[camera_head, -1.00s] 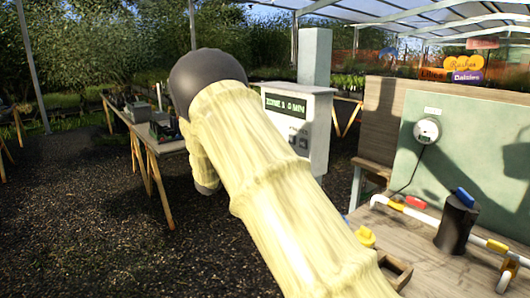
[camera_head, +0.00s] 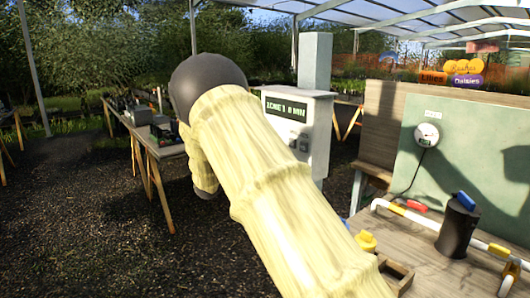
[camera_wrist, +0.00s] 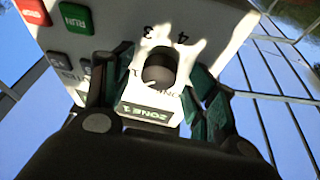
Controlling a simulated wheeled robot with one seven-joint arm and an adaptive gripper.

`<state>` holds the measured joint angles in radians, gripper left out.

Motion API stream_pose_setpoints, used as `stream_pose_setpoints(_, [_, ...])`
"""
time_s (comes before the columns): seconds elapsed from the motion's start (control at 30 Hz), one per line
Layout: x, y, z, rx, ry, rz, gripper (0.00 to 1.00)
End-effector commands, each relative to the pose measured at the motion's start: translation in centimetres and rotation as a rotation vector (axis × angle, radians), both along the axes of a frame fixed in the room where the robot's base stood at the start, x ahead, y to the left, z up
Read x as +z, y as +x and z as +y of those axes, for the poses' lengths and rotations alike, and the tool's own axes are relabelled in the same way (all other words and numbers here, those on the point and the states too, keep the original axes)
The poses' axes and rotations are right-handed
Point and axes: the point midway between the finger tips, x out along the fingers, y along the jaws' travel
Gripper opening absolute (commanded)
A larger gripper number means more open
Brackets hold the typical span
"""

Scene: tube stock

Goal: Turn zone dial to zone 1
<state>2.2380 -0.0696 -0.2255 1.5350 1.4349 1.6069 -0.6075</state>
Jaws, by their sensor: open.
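The grey control box (camera_head: 318,125) stands on a post in the head view; its green display (camera_head: 286,107) seems to read ZONE 1 0 MIN. In the wrist view the round dark dial (camera_wrist: 160,68) sits on the box's pale face, with the numerals 3 and 4 near it and a ZONE 1 label (camera_wrist: 145,115) beside it. My gripper (camera_wrist: 160,76) is open, its dark green fingers on either side of the dial. I cannot tell whether they touch it. The dial's pointer direction is unclear. In the head view my arm hides the gripper and the dial.
A red button (camera_wrist: 33,11) and a green RUN button (camera_wrist: 75,17) lie left of the dial in the wrist view. In the head view, a workbench (camera_head: 425,262) with pipes and a dark cylinder (camera_head: 458,228) stands right, and a trestle table (camera_head: 166,150) left.

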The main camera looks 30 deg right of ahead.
Motion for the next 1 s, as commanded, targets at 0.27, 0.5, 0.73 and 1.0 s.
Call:
stream_pose_setpoints(0.27, [-1.3,0.1,3.7,0.002,0.000,0.001,0.58])
stream_pose_setpoints(0.5, [-2.8,0.1,7.8,0.002,0.001,0.001,0.58])
stream_pose_setpoints(0.73, [-3.6,0.1,10.4,0.002,0.001,0.001,0.58])
stream_pose_setpoints(1.0, [-3.9,0.1,11.1,0.001,0.001,0.000,0.58])
